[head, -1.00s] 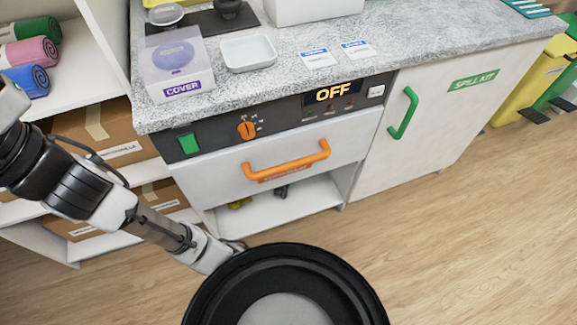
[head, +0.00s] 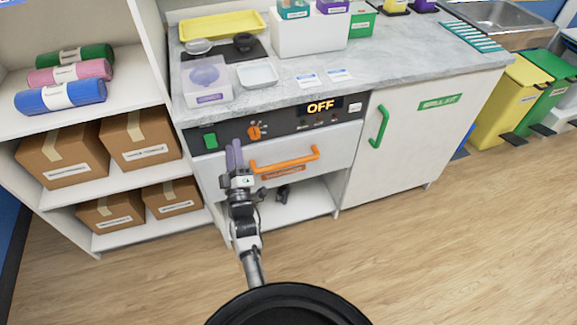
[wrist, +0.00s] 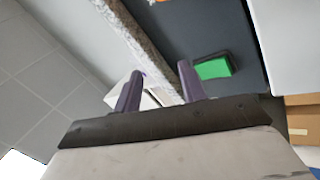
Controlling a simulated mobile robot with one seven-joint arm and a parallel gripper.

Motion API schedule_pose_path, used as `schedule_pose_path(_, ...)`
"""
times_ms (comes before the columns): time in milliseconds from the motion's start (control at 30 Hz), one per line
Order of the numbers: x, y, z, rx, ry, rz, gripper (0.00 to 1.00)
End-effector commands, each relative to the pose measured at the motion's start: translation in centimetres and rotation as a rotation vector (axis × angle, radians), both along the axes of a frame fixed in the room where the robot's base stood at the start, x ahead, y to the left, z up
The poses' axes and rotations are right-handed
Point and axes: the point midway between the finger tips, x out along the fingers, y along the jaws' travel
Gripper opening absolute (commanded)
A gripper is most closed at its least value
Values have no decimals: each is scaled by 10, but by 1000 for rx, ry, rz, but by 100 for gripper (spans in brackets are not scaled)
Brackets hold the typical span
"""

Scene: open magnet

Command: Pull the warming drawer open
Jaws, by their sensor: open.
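The warming drawer (head: 335,160) is a white front under a dark control panel, with an orange bar handle (head: 285,160) across it. The drawer front looks flush with the cabinet. My gripper (head: 234,153) is in front of the drawer's left part, just left of the handle and apart from it. Its two purple fingers point up toward the panel and are spread with nothing between them. In the wrist view the open fingers (wrist: 159,92) show against the counter edge, with the green switch (wrist: 212,67) beyond the right one. The handle does not show in the wrist view.
The panel carries an orange knob (head: 255,131) and a display (head: 320,106) reading OFF. A green-handled cupboard (head: 420,130) stands to the right. Shelves with boxes (head: 62,155) stand to the left. An open lower shelf lies beneath the drawer. The wooden floor in front is clear.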

Motion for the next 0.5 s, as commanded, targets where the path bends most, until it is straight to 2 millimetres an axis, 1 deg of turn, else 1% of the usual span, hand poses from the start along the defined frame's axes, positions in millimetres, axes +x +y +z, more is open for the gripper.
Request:
schedule_pose_path(33,-3,-30,-33,-70,62,-89,41)
schedule_pose_path(67,-7,-45,-53,-113,93,-137,41)
schedule_pose_path(100,-13,-65,-78,-167,133,-197,41)
schedule_pose_path(200,-33,-105,-128,-282,218,-312,41)
schedule_pose_path(300,-49,-128,-157,-354,271,-377,41)
schedule_pose_path(333,-52,-132,-163,-367,280,-388,41)
schedule_pose_path(400,-54,-137,-170,-386,292,-404,41)
schedule_pose_path(500,-47,-139,-170,-391,293,-408,41)
